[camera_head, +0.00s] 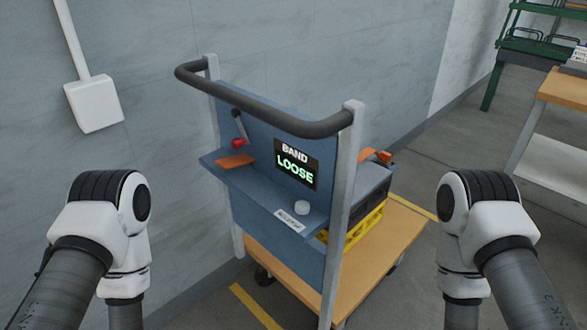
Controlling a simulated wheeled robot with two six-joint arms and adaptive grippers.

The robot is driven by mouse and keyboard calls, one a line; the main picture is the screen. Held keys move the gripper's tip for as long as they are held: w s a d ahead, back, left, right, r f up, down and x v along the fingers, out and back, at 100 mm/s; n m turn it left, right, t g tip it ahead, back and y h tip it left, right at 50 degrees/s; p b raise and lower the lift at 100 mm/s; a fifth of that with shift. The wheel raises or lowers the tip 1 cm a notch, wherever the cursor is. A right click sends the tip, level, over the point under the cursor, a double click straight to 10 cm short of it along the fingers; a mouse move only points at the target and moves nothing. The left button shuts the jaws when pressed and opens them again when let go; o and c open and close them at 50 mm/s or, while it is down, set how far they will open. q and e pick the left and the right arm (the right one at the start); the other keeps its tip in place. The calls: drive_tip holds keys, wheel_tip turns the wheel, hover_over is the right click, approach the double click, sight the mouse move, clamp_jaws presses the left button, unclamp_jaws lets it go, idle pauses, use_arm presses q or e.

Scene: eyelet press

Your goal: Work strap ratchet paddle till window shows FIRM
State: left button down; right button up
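The display window (297,165) on the blue upright panel of a cart reads BAND LOOSE in light letters on black. To its left, a thin lever with a red knob (238,143) rises above a flat orange piece (235,161) on the blue shelf. I cannot tell for certain which of these is the ratchet paddle. An orange strap part (376,155) shows behind the panel at the right, over a dark load. My two arms stand left and right of the cart. Both grippers are below the picture's edge, out of sight.
The cart has a dark push bar (262,112) and grey posts. A white round knob (302,208) and a label (290,221) are on the shelf. A yellow crate (362,230) rests on the wooden deck (402,236). A wall is behind; a workbench (562,90) stands at right.

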idle(0.5)
clamp_jaws()
idle(1.1)
